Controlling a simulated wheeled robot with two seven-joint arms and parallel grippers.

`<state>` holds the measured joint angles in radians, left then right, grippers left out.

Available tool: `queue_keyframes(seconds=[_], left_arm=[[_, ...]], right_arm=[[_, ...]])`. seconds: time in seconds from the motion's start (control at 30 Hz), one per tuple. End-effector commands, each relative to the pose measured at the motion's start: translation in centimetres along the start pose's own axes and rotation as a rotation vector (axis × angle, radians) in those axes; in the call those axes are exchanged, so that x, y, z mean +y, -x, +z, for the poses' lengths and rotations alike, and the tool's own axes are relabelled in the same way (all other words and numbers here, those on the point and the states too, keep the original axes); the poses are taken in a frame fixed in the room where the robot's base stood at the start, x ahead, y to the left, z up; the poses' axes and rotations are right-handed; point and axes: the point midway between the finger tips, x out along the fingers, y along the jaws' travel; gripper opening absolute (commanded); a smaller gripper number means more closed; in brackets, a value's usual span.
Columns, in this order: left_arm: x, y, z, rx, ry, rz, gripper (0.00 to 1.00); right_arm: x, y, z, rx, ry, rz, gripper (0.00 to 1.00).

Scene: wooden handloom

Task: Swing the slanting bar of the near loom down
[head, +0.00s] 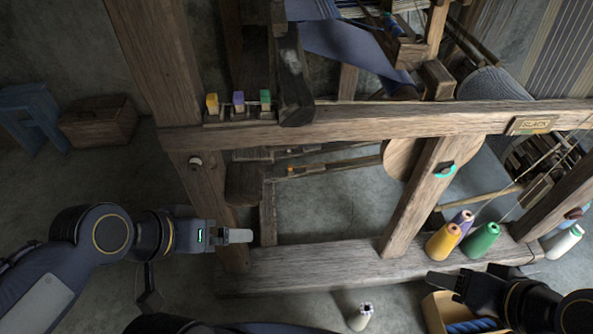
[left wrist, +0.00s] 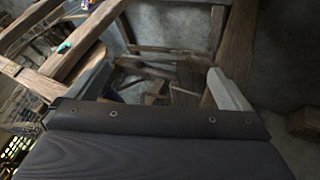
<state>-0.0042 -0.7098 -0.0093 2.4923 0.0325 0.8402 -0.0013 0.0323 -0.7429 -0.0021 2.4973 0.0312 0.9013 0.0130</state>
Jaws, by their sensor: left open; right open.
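The near loom's slanting bar (head: 412,205) is a wooden beam in the head view. It leans from the upper cross rail down left to the lower beam, with a teal mark (head: 445,171) near its top. A teal mark (left wrist: 64,47) also shows at the upper left in the left wrist view. My left gripper (head: 238,236) is open at the loom's left post, well left of the bar. Its two fingers frame the left wrist view (left wrist: 155,88), with nothing seen held. My right gripper (head: 440,280) is open, below and right of the bar's foot, apart from it.
Yellow (head: 442,241), purple and green (head: 482,239) thread cones stand on the lower beam (head: 320,265), right of the bar. A white cone (head: 361,317) stands on the floor. An open box (head: 436,312) is beside my right gripper. A chest (head: 98,122) and blue stool (head: 35,112) stand left.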

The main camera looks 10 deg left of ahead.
Motion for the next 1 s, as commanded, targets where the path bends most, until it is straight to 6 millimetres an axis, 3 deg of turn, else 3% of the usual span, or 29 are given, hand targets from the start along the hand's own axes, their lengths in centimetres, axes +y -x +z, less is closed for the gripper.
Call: queue_keyframes(seconds=[0.03, 0.2, 0.33, 0.57, 0.8, 1.0], left_arm=[[-1.1, -3.1, 1.1, 0.009, -0.005, 0.010, 1.00], [-1.7, -7.9, 0.8, 0.068, -0.013, 0.056, 1.00], [-1.3, -12.1, -1.5, 0.159, -0.006, 0.111, 1.00], [0.6, -16.8, -8.1, 0.361, 0.051, 0.141, 1.00], [1.1, -22.6, -14.3, 0.654, 0.084, -0.012, 1.00], [0.8, -24.8, -16.4, 0.933, 0.000, -0.238, 1.00]], right_arm=[[1.3, -2.9, 1.5, 0.000, 0.000, 0.000, 0.54], [3.1, -6.8, 3.4, 0.001, 0.000, 0.000, 0.54], [4.2, -9.2, 4.6, 0.001, 0.000, 0.000, 0.54], [4.5, -9.8, 4.9, 0.001, 0.000, 0.000, 0.54], [4.5, -9.7, 4.9, 0.001, 0.000, 0.000, 0.54], [4.5, -9.8, 4.9, 0.001, 0.000, 0.000, 0.54]])
